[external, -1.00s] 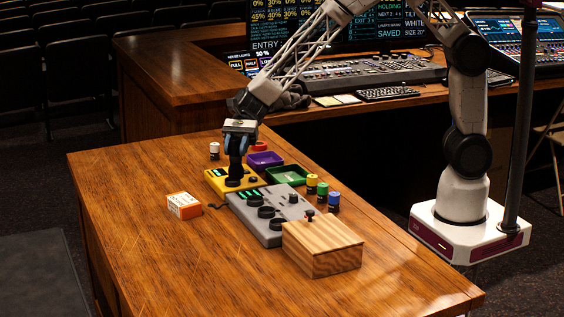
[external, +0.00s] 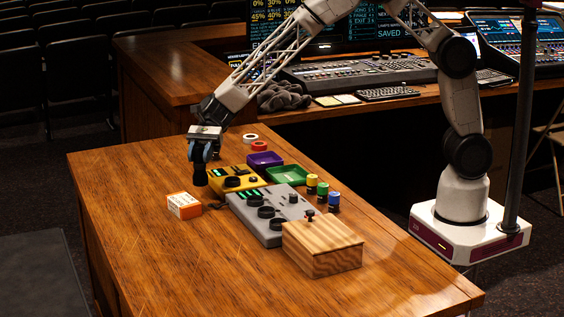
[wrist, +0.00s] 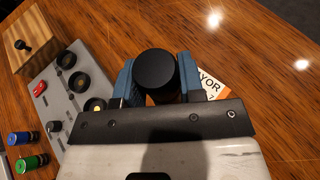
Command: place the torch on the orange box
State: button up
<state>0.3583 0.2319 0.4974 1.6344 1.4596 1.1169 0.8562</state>
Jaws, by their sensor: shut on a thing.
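The torch is a short black cylinder (external: 200,179) hanging below my gripper (external: 204,160). In the wrist view its round black end (wrist: 157,69) sits between the blue fingers of my gripper (wrist: 158,80), which are shut on it. The orange box (external: 183,206), with a white label, lies on the wooden desk at the left. The torch is above the desk, behind and slightly right of the box in the external view. In the wrist view the box (wrist: 211,84) is partly hidden behind the right finger.
The yellow controller (external: 226,185) and grey controller (external: 270,238) are right of the box. A wooden box (external: 322,262) stands in front. Purple (external: 265,160) and green (external: 288,174) trays and several small coloured cylinders (external: 323,190) are behind. The desk's left front is clear.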

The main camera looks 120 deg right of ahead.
jog(key=shift+w+d+f, duration=0.1)
jog(key=shift+w+d, duration=0.05)
jog(key=shift+w, duration=0.75)
jog(key=shift+w+d+f, duration=0.1)
jog(key=shift+w+d, duration=0.05)
jog(key=shift+w, duration=0.8)
jog(key=shift+w+d, duration=0.15)
jog(key=shift+w, duration=0.75)
jog(key=shift+f, duration=0.1)
jog(key=shift+f, duration=1.65)
jog(key=shift+f, duration=0.15)
jog(key=o, duration=1)
jog(key=shift+s+d+r, duration=0.1)
jog(key=shift+d+r, duration=0.05)
jog(key=shift+r, duration=0.05)
jog(key=v, duration=1.1)
jog(key=shift+s+d+r, duration=0.15)
jog(key=shift+s+d, duration=0.05)
jog(key=shift+s, duration=0.05)
